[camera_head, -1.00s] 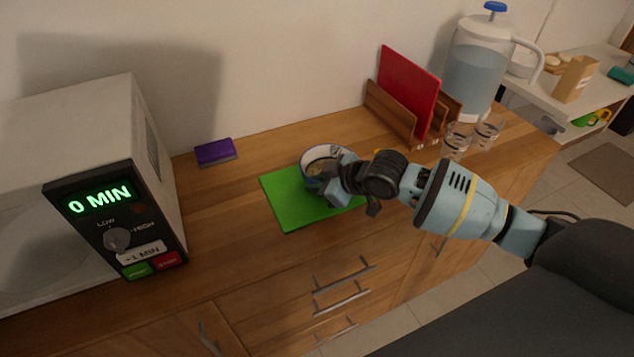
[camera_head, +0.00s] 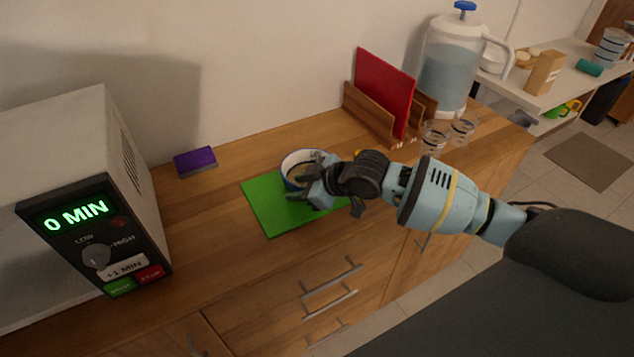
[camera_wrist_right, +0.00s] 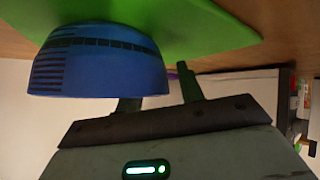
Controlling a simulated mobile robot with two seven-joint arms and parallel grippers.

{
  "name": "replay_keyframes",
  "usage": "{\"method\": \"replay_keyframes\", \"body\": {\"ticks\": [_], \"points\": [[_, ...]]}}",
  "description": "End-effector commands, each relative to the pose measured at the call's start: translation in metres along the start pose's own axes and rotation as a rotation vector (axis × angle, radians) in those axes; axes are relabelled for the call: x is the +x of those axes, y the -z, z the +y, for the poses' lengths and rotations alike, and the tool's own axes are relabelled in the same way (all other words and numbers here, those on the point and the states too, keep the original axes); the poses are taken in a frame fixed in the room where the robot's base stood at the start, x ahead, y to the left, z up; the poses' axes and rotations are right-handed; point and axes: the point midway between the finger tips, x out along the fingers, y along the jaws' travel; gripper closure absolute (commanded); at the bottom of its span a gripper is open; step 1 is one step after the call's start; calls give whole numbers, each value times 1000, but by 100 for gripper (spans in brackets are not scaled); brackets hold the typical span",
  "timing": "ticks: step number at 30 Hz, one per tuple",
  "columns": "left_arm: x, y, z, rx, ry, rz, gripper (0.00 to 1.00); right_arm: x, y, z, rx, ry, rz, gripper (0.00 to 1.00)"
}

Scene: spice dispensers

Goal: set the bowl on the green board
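The bowl (camera_head: 289,178), white inside with a blue outer wall, sits at the back part of the green board (camera_head: 268,210). In the right wrist view the blue bowl (camera_wrist_right: 98,68) shows upside down, with its base against the green board (camera_wrist_right: 215,35). My right gripper (camera_head: 317,182) is at the bowl's right side. In the wrist view its two fingers (camera_wrist_right: 160,97) stand apart, one partly hidden behind the bowl's rim and the other outside the wall with a gap. It looks open around the rim. My left gripper is not in view.
A microwave (camera_head: 130,150) stands at the left, with a purple sponge (camera_head: 195,160) behind the board. A wooden rack (camera_head: 370,115) with a red board (camera_head: 385,90), glasses (camera_head: 434,138) and a water dispenser (camera_head: 450,70) stand at the right. The counter left of the board is clear.

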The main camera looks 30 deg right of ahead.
Motion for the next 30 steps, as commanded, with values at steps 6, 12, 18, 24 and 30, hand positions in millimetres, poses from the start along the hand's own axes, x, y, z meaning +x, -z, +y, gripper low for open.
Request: {"method": "replay_keyframes", "body": {"ticks": [6,12,18,24,30], "points": [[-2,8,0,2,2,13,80,-41,0,1,-3,-2,0,62],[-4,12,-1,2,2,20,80,-80,0,1,-4,-2,-1,62],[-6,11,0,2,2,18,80,-106,-1,1,-2,-1,-2,62],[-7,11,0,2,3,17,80,-114,0,0,-1,1,-1,62],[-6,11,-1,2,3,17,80,-115,0,0,0,1,-1,62]]}}
